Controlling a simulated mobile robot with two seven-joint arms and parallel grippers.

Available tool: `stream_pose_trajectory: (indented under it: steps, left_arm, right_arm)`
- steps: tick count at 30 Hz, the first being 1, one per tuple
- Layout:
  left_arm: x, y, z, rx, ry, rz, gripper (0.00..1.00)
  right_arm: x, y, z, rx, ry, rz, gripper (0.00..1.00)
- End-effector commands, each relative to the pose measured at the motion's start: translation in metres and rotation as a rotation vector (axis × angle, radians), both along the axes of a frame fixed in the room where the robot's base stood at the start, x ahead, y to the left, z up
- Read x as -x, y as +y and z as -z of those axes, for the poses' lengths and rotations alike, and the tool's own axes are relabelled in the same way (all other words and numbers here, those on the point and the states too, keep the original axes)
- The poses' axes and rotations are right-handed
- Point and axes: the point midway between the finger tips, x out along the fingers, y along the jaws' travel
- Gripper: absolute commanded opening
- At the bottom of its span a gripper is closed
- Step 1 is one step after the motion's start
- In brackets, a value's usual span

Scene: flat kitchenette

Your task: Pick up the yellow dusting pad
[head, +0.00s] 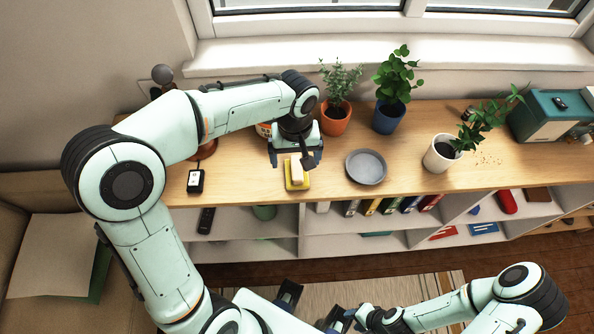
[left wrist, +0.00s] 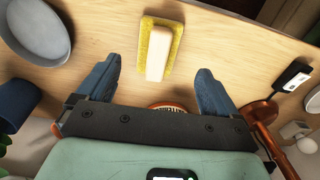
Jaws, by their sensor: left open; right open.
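The yellow dusting pad (head: 290,185) lies on the wooden top of the low shelf, with a cream block-shaped handle on its upper side. It also shows in the left wrist view (left wrist: 147,42), beyond and between the fingertips. My left gripper (head: 296,158) is open and empty, above and just behind the pad, pointing down. In the left wrist view its two blue fingers (left wrist: 157,82) are spread wider than the pad and apart from it. My right gripper (head: 312,305) is open and low in front of the shelf, over the striped rug.
A grey round dish (head: 366,167) stands right of the pad, and a small black device (head: 195,181) lies to its left. Potted plants in an orange pot (head: 336,118), a blue pot (head: 388,118) and a white pot (head: 440,153) stand behind and right. The wood right around the pad is clear.

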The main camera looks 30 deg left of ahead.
Motion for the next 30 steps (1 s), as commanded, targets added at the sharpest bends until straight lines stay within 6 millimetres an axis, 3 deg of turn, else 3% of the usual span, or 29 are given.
stream_pose_trajectory:
  steps: [5, 15, 24, 30]
  left_arm:
    - [0.0, 0.0, 0.012, 0.0, 0.0, 0.001, 0.94]
    - [0.002, -0.003, 0.058, 0.0, 0.002, 0.001, 0.94]
    - [0.001, -0.003, 0.061, 0.001, -0.002, 0.001, 0.94]
    - [0.001, -0.003, 0.061, 0.001, -0.002, 0.001, 0.32]
  right_arm:
    - [0.0, 0.0, 0.001, 0.0, 0.0, 0.0, 0.4]
    - [0.001, 0.0, 0.005, 0.0, 0.001, 0.0, 0.4]
    - [0.001, 0.0, 0.005, 0.0, 0.001, 0.0, 0.4]
    - [0.001, 0.0, 0.005, 0.0, 0.001, 0.0, 0.4]
